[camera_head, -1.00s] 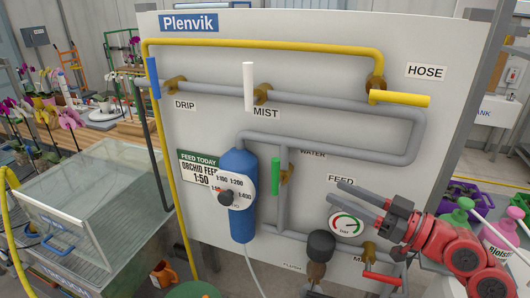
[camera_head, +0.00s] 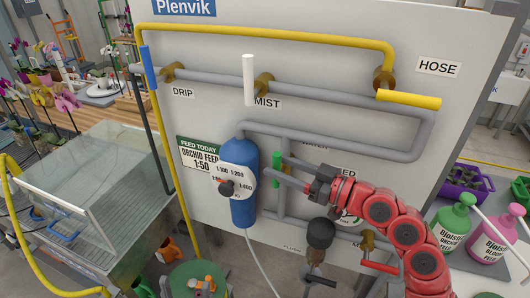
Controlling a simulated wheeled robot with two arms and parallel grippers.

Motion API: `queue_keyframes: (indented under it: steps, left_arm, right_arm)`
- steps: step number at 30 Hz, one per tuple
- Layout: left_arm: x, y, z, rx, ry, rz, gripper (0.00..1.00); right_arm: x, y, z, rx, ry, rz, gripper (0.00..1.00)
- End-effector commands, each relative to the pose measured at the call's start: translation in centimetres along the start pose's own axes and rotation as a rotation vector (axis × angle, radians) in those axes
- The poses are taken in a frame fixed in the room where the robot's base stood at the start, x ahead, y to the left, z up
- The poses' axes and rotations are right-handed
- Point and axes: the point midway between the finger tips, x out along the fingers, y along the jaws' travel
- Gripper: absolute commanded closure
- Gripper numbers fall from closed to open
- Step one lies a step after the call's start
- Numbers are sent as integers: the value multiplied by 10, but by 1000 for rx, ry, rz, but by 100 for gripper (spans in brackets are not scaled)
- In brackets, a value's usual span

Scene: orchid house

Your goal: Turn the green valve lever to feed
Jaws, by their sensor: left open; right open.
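The green valve lever (camera_head: 276,169) stands upright on its small brass valve, on the grey vertical pipe right of the blue cylinder (camera_head: 243,205). My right gripper (camera_head: 271,167) reaches in from the right, its two grey fingers pointing left. The fingers are open, with the lever's upright handle showing between their tips; I cannot tell whether they touch it. The FEED label (camera_head: 347,173) is partly hidden behind my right gripper, and the WATER label above the lever is hardly readable. My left gripper is not in view.
The white panel carries a blue lever (camera_head: 150,73), a white lever (camera_head: 248,80) and a yellow lever (camera_head: 409,99) above. Bottles (camera_head: 453,223) stand at the right.

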Motion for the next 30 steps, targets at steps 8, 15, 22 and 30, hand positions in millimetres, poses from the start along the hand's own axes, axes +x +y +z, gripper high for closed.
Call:
queue_keyframes:
  steps: [8,15,22,30]
  left_arm:
    - [17,-1,-3,0,0,0,19]
    - [18,-1,-3,0,0,0,19]
    - [18,-1,-3,0,0,0,19]
    - [18,-1,-3,0,0,0,19]
  right_arm:
    - [38,-1,-1,1,-1,-2,46]
    - [46,0,0,-1,1,2,46]
    - [46,0,0,-1,1,1,52]
    - [46,0,0,-1,1,1,100]
